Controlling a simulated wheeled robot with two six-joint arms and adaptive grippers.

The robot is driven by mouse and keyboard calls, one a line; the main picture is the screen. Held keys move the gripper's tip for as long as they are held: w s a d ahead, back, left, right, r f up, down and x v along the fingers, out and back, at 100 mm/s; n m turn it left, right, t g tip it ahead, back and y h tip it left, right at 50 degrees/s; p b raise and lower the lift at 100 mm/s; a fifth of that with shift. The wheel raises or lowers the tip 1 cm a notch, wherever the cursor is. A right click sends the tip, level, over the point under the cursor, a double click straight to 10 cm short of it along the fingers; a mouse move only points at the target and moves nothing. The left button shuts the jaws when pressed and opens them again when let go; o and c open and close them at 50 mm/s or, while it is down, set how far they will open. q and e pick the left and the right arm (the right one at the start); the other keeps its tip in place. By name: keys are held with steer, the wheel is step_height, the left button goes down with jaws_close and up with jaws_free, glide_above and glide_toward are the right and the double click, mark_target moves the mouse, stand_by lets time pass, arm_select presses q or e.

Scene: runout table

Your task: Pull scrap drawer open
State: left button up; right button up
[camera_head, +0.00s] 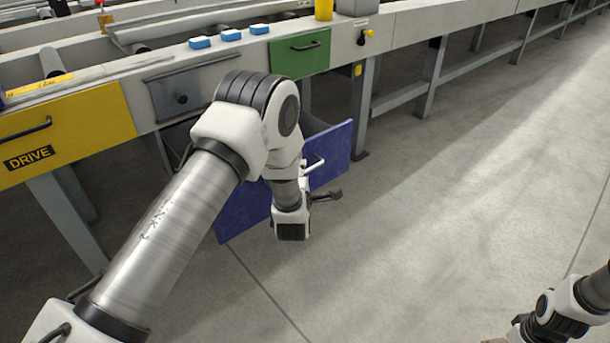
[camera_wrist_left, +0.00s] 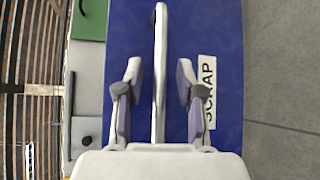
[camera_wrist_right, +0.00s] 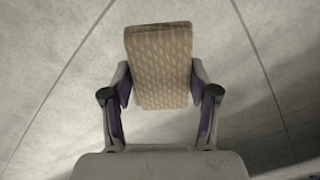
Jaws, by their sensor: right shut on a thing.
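The blue scrap drawer front (camera_head: 335,158) hangs under the table, with a dark drawer side behind it; my left arm covers its middle. The left wrist view shows the blue front (camera_wrist_left: 222,30) with a SCRAP label (camera_wrist_left: 207,85) and a pale bar handle (camera_wrist_left: 160,50). My left gripper (camera_wrist_left: 159,95) is open, one finger on each side of the handle, with gaps to both. In the head view the handle (camera_head: 313,164) shows just beyond the left gripper (camera_head: 310,196). My right gripper (camera_wrist_right: 161,95) is shut on a tan patterned block (camera_wrist_right: 160,60), away from the table.
A yellow DRIVE drawer (camera_head: 75,130), a grey panel (camera_head: 185,90) and a green drawer (camera_head: 300,53) line the table front. Table legs (camera_head: 362,110) stand near the blue drawer. The floor (camera_head: 430,210) to the right is clear.

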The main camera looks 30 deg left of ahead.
arm_select(q)
steer(key=v, duration=1.2)
